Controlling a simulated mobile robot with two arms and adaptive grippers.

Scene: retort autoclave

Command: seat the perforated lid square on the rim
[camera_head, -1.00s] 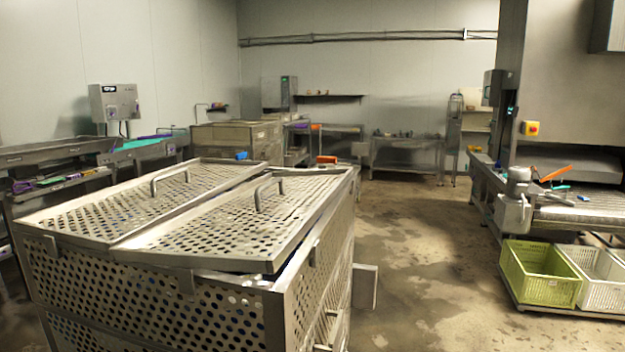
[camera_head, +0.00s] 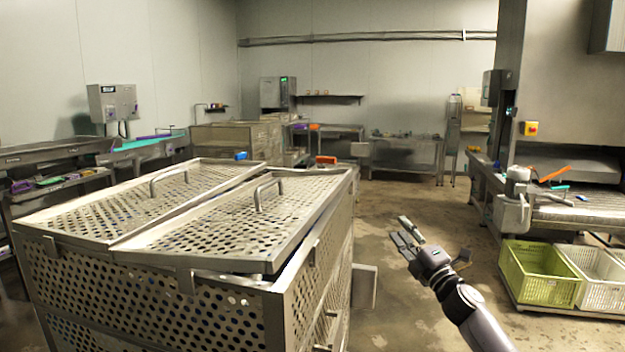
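The perforated lid shows as two metal panels with bar handles on top of a perforated metal crate (camera_head: 150,300). The right panel (camera_head: 235,222) lies skewed and tilted. Its left edge overlaps the left panel (camera_head: 125,205), and a dark gap shows under its front right corner, above the rim (camera_head: 225,279). The left panel looks closer to the rim, but its seating under the overlap is hidden. My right gripper (camera_head: 400,230) is in the air right of the crate, apart from lid and rim. Its fingers look empty; their opening is unclear. My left gripper is out of view.
A green crate (camera_head: 540,277) and a white crate (camera_head: 603,280) stand on a low platform at the right, by a machine with a conveyor (camera_head: 590,212). The floor (camera_head: 410,195) between is clear. Workbenches line the left wall.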

